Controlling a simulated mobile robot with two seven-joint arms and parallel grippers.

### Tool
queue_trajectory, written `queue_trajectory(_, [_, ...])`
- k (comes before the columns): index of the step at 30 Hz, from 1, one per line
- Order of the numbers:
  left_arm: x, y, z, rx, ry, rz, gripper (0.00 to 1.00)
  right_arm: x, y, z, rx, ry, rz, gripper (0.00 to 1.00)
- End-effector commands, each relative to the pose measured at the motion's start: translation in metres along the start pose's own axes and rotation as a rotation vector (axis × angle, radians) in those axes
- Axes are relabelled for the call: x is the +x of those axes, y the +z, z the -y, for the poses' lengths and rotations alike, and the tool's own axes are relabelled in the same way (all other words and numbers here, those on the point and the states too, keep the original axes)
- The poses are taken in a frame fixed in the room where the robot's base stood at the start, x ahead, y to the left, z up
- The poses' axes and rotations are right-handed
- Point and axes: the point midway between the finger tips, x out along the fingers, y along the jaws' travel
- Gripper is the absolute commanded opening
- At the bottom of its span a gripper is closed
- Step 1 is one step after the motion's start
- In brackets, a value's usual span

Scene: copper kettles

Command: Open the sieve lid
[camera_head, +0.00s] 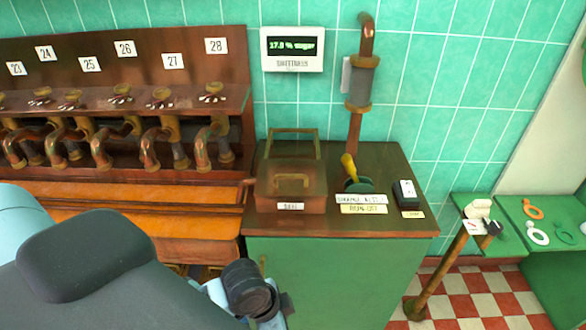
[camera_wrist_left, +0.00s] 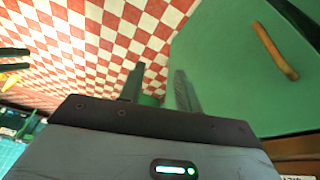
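The sieve is a brown box (camera_head: 289,203) with a small label on its front, on the left of the green cabinet's top. A raised handle (camera_head: 292,178) stands on its lid, which looks shut; a thin upright frame (camera_head: 294,132) rises behind it. My left gripper (camera_wrist_left: 160,82) is open and empty in the left wrist view, its two dark fingers apart. In the head view my left arm stops low in front of the cabinet, below the sieve, and the fingers are hidden. Two dark parallel fingers, apparently my right gripper (camera_wrist_left: 16,60), show apart at the left edge of the left wrist view.
The green cabinet (camera_head: 320,280) has a brown handle (camera_wrist_left: 275,50). A yellow-handled lever (camera_head: 349,168) and a small black-and-white device (camera_head: 405,193) sit right of the sieve. A copper pipe (camera_head: 358,90) rises behind. A green table (camera_head: 515,215) stands right; checkered floor lies between.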

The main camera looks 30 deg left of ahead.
Motion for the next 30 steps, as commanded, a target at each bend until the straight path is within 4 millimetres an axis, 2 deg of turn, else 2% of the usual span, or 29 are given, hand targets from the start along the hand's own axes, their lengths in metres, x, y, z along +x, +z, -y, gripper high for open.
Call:
queue_trajectory(1, [-0.005, -0.014, 0.018, 0.052, -0.008, -0.002, 0.33, 0.0, 0.0, 0.001, 0.003, 0.0, 0.0, 0.7])
queue_trajectory(3, [-0.012, -0.029, 0.037, 0.113, -0.007, -0.002, 0.33, 0.0, -0.001, 0.001, 0.004, 0.001, -0.001, 0.7])
queue_trajectory(8, [-0.035, -0.062, 0.086, 0.225, -0.017, -0.003, 0.33, 0.001, -0.002, 0.0, 0.005, 0.002, -0.004, 0.7])
queue_trajectory(11, [-0.056, -0.08, 0.119, 0.276, -0.029, -0.004, 0.33, 0.001, -0.002, 0.0, 0.006, 0.003, -0.004, 0.7])
queue_trajectory(17, [-0.117, -0.111, 0.187, 0.336, -0.065, -0.015, 0.33, 0.001, -0.003, 0.0, 0.007, 0.003, -0.005, 0.7])
queue_trajectory(21, [-0.166, -0.125, 0.227, 0.348, -0.09, -0.035, 0.33, 0.001, -0.003, 0.0, 0.006, 0.004, -0.006, 0.7])
queue_trajectory(25, [-0.206, -0.132, 0.253, 0.347, -0.108, -0.06, 0.33, 0.001, -0.003, 0.0, 0.006, 0.004, -0.006, 0.7])
queue_trajectory(30, [-0.234, -0.136, 0.268, 0.343, -0.119, -0.082, 0.33, 0.001, -0.003, 0.0, 0.006, 0.004, -0.006, 0.7])
